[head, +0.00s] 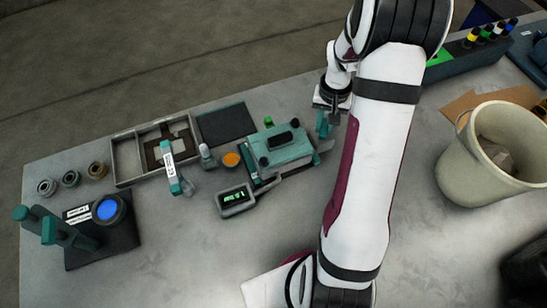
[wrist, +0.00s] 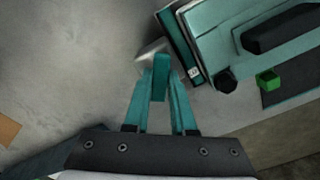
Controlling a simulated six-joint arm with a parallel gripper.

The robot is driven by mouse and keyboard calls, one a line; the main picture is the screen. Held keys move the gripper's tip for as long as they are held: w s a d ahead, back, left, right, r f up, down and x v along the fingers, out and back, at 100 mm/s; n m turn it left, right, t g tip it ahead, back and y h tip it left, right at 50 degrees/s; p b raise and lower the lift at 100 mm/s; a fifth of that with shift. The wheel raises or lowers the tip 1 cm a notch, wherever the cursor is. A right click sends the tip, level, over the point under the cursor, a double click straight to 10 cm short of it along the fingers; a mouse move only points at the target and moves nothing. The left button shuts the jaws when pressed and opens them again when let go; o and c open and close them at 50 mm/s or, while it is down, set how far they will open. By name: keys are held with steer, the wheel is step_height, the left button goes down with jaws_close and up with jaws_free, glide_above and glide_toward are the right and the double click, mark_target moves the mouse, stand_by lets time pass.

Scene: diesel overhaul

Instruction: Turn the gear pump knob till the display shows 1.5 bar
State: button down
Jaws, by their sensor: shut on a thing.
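The gear pump (head: 288,147) is a teal block with a black handle on top, in the middle of the bench. It fills the upper right of the wrist view (wrist: 225,45). A grey display unit (head: 236,201) with lit green characters lies in front of it; its reading is too small to make out. My gripper (head: 323,127) is at the pump's right side. In the wrist view its teal fingers (wrist: 160,95) are closed on a teal bar-shaped knob (wrist: 161,72). A silver metal part (wrist: 149,54) shows beside the knob. How the knob joins the pump is hidden.
A grey tray (head: 127,160) and a dark mat (head: 226,124) lie at the back left. A stand with a blue disc (head: 108,209) is at the far left. A beige bucket (head: 490,185) stands right of my arm.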

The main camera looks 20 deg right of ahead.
steer(key=m, duration=0.3)
steer(key=m, duration=0.3)
steer(key=c, duration=0.8)
jaws_free()
steer(key=shift+o, duration=0.2)
steer(key=shift+r, duration=2.75)
